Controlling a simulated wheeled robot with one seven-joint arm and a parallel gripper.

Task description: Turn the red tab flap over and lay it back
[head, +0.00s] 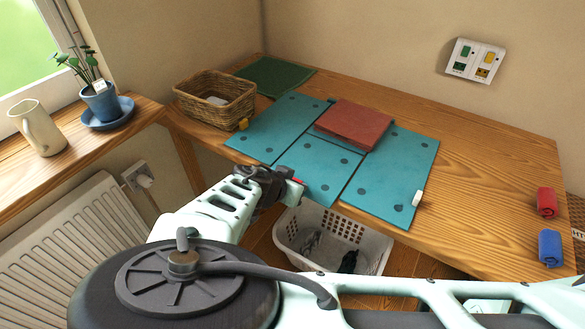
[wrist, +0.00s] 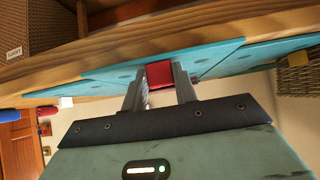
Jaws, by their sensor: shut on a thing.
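A teal folding board (head: 400,165) with several dotted panels lies on the wooden table. A folded red cloth (head: 355,122) rests on its upper middle. The front middle panel, the red tab flap (head: 322,170), looks about flat, its front edge at the table's edge. My gripper (head: 293,188) is at that front edge, at its left corner. In the wrist view my gripper (wrist: 160,88) is shut on the red tab (wrist: 159,74), which sits between the two fingers. In the head view only a sliver of red tab shows beside the gripper.
A white tab (head: 417,198) is on the right panel. A wicker basket (head: 215,98) and green mat (head: 276,76) are at the back left. Red (head: 546,201) and blue (head: 550,247) rolls lie at the right. A white laundry basket (head: 333,238) stands below the table's front edge.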

